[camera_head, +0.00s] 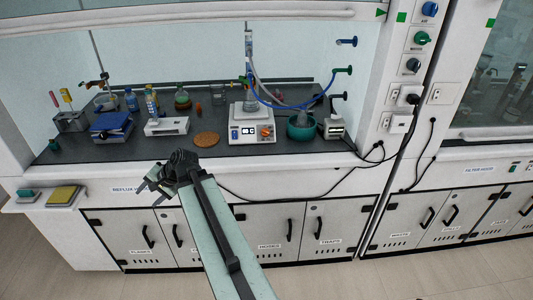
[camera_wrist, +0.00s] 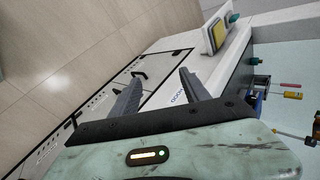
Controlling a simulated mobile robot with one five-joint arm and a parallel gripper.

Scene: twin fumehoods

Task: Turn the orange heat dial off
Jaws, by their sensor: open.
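The orange heat dial (camera_head: 266,132) is on the front right of a white hotplate (camera_head: 236,126) with a small lit display, inside the left fumehood in the head view. A glass vessel with blue tubing stands on the hotplate. My gripper (camera_head: 154,184) is open and empty, outside the hood, in front of its sill and well to the left of and below the dial. In the wrist view the two fingers (camera_wrist: 162,92) are apart with nothing between them. The dial is not visible in the wrist view. The dial's exact pointer position is too small to tell.
A round cork mat (camera_head: 206,140), a white box device (camera_head: 167,127) and a blue jack (camera_head: 112,128) stand left of the hotplate. A green bowl (camera_head: 300,131) stands right. A black cable (camera_head: 300,190) hangs across the cabinet fronts. A side shelf holds a yellow sponge (camera_head: 63,195).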

